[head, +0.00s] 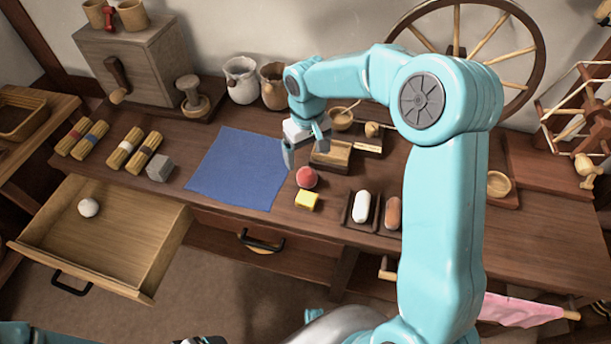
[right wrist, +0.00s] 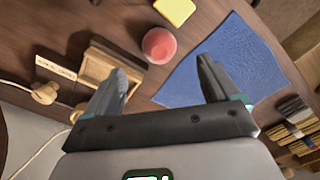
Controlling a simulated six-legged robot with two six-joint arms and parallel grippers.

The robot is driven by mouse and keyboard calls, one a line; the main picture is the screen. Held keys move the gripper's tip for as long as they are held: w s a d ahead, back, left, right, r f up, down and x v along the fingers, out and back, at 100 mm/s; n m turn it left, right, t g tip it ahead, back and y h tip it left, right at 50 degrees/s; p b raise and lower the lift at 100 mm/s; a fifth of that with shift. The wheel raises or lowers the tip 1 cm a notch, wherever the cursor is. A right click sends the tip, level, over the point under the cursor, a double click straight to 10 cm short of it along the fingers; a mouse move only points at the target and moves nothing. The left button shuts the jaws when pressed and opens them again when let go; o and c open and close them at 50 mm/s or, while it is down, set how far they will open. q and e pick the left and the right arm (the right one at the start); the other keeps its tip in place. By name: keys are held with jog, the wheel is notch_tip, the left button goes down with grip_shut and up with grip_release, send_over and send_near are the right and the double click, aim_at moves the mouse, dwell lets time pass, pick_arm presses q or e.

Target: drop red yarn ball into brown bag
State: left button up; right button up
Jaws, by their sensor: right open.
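The red yarn ball (head: 307,177) rests on the table by the right edge of the blue cloth, just behind a yellow block. My right gripper (head: 305,144) is open and empty, above and a little behind the ball. In the right wrist view the ball (right wrist: 159,45) shows beyond the gap between the two fingertips (right wrist: 162,72), with nothing between them. A brown bag (head: 273,86) stands at the back against the wall, partly hidden by my right arm. Of my left arm only bits show along the bottom edge; its jaws cannot be made out.
A pale bag (head: 241,80) stands just left of the brown one. The yellow block (head: 307,200) touches or nearly touches the ball. The blue cloth (head: 238,168) lies flat and bare. An open drawer (head: 130,240) holds a white ball.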

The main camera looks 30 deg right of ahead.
aim_at(307, 171)
notch_tip(307, 171, down, 10)
jog(key=shift+w+d+r+b, duration=0.1)
jog(key=shift+r+b, duration=0.1)
jog(key=shift+b, duration=0.25)
jog(key=c, duration=1.1)
